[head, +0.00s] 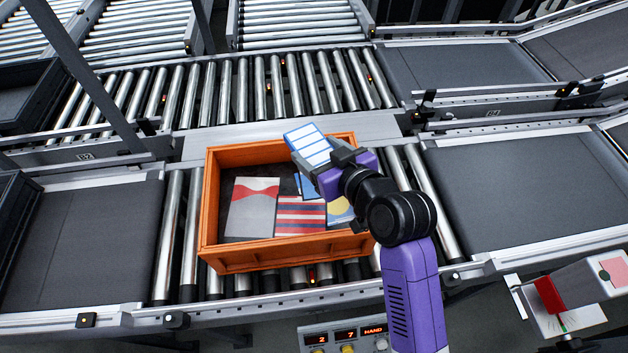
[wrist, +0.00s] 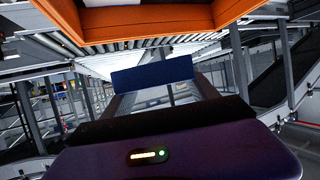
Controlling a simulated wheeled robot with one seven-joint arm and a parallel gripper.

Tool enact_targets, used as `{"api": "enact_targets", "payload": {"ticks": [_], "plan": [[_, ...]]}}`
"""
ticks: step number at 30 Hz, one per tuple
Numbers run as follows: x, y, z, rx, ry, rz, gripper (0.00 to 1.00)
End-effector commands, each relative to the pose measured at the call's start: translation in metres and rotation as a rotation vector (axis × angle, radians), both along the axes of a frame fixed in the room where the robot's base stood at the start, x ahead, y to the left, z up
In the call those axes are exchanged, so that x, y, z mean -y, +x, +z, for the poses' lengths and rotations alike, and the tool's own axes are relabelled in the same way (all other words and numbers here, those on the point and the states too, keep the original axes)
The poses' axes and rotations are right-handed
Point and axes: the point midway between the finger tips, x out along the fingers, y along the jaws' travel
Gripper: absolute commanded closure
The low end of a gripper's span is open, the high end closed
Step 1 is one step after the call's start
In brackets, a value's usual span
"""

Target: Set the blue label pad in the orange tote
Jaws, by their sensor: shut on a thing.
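The orange tote (head: 222,257) stands on the rollers in the middle of the head view. Its wall also shows at the top of the wrist view (wrist: 150,24). My gripper (head: 330,163) is shut on the blue label pad (head: 308,144), which has white labels on a blue face. The pad is tilted and appears above the tote's back right part, overlapping its back rim in the picture. In the wrist view the pad (wrist: 152,76) shows as a blue edge beyond the jaws. My gripper hides part of the tote's right side.
In the tote lie a grey card with a red band (head: 252,205), a red-and-blue striped item (head: 300,215) and a partly hidden item with a yellow disc (head: 341,212). Dark belts flank the rollers. A control box (head: 346,337) is in front, and a red-topped device (head: 549,295) at right.

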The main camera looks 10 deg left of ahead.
Motion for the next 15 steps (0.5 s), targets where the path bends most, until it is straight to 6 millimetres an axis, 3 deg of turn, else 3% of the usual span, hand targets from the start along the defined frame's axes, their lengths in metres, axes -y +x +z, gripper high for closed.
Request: {"api": "enact_targets", "payload": {"ticks": [6, 15], "plan": [[0.000, -0.001, -0.052, -0.005, 0.000, 0.000, 0.79], [0.000, 0.000, -0.080, 0.000, 0.001, 0.000, 0.79]]}}
